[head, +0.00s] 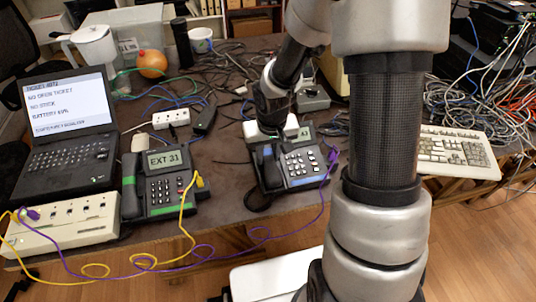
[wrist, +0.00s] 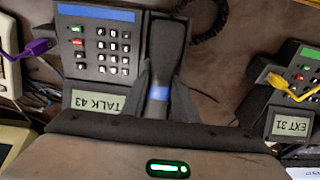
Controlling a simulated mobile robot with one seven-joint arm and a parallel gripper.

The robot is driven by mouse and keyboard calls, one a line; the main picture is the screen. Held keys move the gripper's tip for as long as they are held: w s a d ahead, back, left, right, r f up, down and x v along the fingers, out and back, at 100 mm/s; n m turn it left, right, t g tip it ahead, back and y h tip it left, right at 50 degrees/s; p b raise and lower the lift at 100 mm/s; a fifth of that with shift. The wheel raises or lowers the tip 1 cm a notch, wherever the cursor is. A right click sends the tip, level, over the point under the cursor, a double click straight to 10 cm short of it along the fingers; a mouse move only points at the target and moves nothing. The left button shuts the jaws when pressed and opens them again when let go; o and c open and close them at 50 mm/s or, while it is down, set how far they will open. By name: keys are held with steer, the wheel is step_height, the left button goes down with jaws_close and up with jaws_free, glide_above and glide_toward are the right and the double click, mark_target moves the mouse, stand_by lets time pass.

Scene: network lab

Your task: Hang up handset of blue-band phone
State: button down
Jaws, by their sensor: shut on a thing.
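The blue-band phone (head: 300,168) stands on the table, its keypad and blue band (wrist: 95,12) facing the front edge. In the wrist view its screen (wrist: 97,102) reads TALK 43, upside down. Its dark handset (wrist: 165,45), with a blue stripe, lies lengthwise beside the keypad, over the phone's cradle side. My gripper (wrist: 158,92) is shut on the handset at the stripe, one finger on each side. In the head view my gripper (head: 272,146) is at the phone's back left, above the handset (head: 268,168). Whether the handset touches the cradle cannot be told.
A green-band phone (head: 162,185) showing EXT 31 stands to the left, with a yellow cable. A purple cable (head: 325,200) runs to the blue-band phone's right side. A laptop (head: 68,125), a power strip (head: 170,118) and a keyboard (head: 455,150) are around. Tangled cables lie behind.

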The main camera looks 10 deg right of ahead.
steer(key=shift+f, duration=0.3)
steer(key=shift+r, duration=0.1)
steer(key=c, duration=1.3)
jaws_free()
steer(key=shift+c, duration=0.2)
steer(key=p+v, duration=0.4)
steer(key=v, duration=1.3)
steer(key=shift+r, duration=0.2)
